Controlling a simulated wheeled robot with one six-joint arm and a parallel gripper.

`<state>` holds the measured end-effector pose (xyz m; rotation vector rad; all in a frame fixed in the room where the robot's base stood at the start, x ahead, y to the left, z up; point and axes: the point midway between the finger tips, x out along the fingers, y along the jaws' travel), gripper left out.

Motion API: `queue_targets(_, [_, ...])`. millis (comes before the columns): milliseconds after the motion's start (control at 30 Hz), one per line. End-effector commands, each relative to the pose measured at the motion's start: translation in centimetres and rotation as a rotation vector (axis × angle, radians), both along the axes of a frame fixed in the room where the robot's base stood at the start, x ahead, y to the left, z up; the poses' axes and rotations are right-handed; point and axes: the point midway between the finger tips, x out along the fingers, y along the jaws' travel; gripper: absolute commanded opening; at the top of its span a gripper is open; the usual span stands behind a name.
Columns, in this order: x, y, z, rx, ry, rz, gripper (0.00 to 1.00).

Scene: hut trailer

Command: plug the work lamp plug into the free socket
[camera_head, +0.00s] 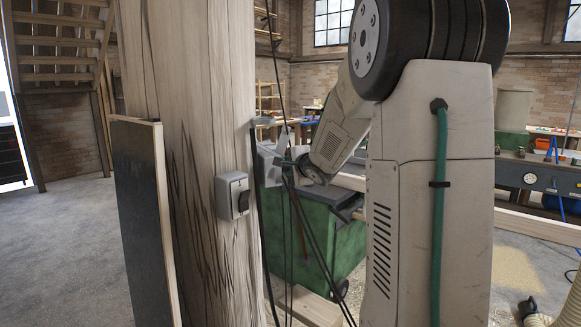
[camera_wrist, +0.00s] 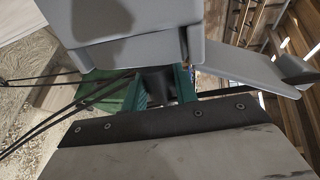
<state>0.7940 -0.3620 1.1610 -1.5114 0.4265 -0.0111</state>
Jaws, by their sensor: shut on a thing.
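My gripper (camera_wrist: 163,92) has green fingers and is shut on the black work lamp plug (camera_wrist: 160,82). In the wrist view the plug's front end is right at the grey socket box (camera_wrist: 130,22). I cannot tell whether it touches or has entered, because the contact face is hidden. In the head view my gripper (camera_head: 287,160) is small, beside the grey socket box (camera_head: 268,166) on the right side of the wooden post. Its lid (camera_head: 282,137) stands open; the lid also shows in the wrist view (camera_wrist: 245,68). Another grey box (camera_head: 233,196) with a dark part is on the post's front face.
The thick wooden post (camera_head: 190,90) stands left of my arm. Dark cables (camera_head: 312,250) hang below my gripper and run left in the wrist view. A green cabinet (camera_head: 325,245) stands behind. A dark board (camera_head: 143,210) leans at the post's left.

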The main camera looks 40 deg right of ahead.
Motion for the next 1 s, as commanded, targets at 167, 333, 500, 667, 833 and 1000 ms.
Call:
queue_targets(167, [0.1,0.4,0.0,-0.002,0.001,0.001,0.06])
queue_targets(333, [0.2,0.7,0.1,-0.001,-0.001,0.000,0.06])
queue_targets(500, [0.3,0.9,0.1,-0.001,-0.001,0.001,0.37])
queue_targets(667, [0.3,0.9,0.0,-0.001,-0.001,0.001,0.54])
queue_targets(833, [0.2,0.9,0.0,-0.001,0.000,0.001,0.54])
queue_targets(1000, [-1.2,1.2,0.5,-0.002,0.000,0.000,0.54])
